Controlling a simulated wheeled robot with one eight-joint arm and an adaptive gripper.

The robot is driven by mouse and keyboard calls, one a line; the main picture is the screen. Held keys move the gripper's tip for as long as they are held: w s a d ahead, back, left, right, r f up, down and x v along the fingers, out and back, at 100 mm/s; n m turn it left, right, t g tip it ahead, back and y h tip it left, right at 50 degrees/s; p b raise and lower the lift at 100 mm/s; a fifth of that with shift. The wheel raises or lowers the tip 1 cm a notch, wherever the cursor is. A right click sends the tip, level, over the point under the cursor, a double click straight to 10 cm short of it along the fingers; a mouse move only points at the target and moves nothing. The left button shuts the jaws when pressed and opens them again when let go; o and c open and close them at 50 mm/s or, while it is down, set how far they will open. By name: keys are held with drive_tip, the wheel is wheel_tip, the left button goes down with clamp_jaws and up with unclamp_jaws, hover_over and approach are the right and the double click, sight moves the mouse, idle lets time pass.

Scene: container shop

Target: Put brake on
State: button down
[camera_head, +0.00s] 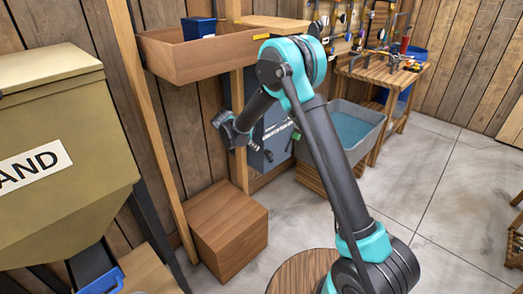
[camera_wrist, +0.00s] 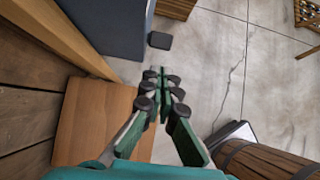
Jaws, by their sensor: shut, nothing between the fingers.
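A dark grey cabinet (camera_head: 272,133) stands against the wall, partly hidden behind my arm.
A wooden box (camera_head: 228,230) stands on the floor below my wrist. A wooden shelf tray (camera_head: 190,62) with a blue bin (camera_head: 198,27) is above left. A grey tub (camera_head: 345,130) and a workbench (camera_head: 385,75) are to the right. A barrel (camera_wrist: 265,163) shows lower right.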

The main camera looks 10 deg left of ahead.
sight(271, 157)
drive_tip(key=s+a+f+t, duration=0.1)
drive_tip(key=s+a+f, duration=0.1)
drive_tip(key=s+f, duration=0.2)
drive_tip(key=shift+a, duration=0.35)
drive_tip(key=shift+f, duration=0.15)
drive_tip(key=shift+w+d+f, duration=0.85)
drive_tip(key=shift+w+d, duration=0.2)
drive_tip(key=shift+w, duration=0.3)
drive_tip(key=shift+w+d+f, duration=0.85)
drive_tip(key=shift+w+d, duration=0.25)
drive_tip(key=shift+w, duration=0.25)
drive_tip(key=shift+w+d+f, duration=0.85)
drive_tip(key=shift+w+d, duration=0.2)
drive_tip(key=shift+w, duration=0.3)
